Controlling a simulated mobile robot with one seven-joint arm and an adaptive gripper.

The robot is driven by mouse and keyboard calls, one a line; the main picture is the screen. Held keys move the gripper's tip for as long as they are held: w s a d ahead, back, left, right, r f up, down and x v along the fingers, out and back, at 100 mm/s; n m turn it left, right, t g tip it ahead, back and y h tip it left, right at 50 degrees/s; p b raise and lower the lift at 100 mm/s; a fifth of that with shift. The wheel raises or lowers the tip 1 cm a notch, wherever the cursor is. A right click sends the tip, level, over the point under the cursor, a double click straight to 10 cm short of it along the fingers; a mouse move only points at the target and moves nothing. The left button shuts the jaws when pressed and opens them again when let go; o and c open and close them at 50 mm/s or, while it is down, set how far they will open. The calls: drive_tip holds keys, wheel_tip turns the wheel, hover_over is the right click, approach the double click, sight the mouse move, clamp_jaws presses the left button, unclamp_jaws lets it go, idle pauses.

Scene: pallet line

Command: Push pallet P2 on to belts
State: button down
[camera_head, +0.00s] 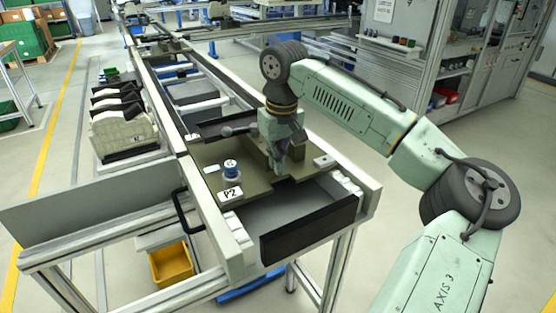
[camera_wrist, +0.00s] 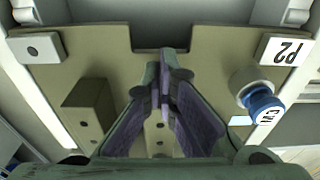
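Pallet P2 (camera_head: 207,158) is a flat olive-brown plate lying across the rails at the near end of the line. It carries a white P2 label (camera_head: 229,194), a blue-capped cylinder (camera_head: 231,167) and a raised block. In the wrist view the pallet (camera_wrist: 215,55) shows a notch in its edge; the label (camera_wrist: 289,50), cylinder (camera_wrist: 260,95) and block (camera_wrist: 92,110) lie to the sides. My gripper (camera_head: 280,172) points down over the pallet near this notch. Its fingers (camera_wrist: 165,72) are together, with nothing seen between them. I cannot tell whether the tips touch the pallet.
A grey bay with a dark front panel (camera_head: 308,230) lies on the near side of the pallet. A black handle (camera_head: 183,213) stands at the left rail. The line's rails run away to the back. A yellow bin (camera_head: 171,263) sits below, and a machine cabinet (camera_head: 430,60) stands behind right.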

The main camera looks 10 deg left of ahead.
sight(265, 146)
drive_tip(key=shift+w+a+p, duration=0.25)
drive_tip(key=shift+w+a, duration=0.7)
drive_tip(key=shift+w, duration=0.3)
drive_tip(key=shift+w+a+p, duration=0.25)
drive_tip(key=shift+w+a, duration=0.65)
drive_tip(key=shift+w, duration=0.3)
drive_tip(key=shift+s+d+r, duration=0.95)
drive_tip(key=shift+s+r, duration=0.05)
drive_tip(key=shift+s, duration=0.2)
drive_tip(key=shift+r, duration=4.05)
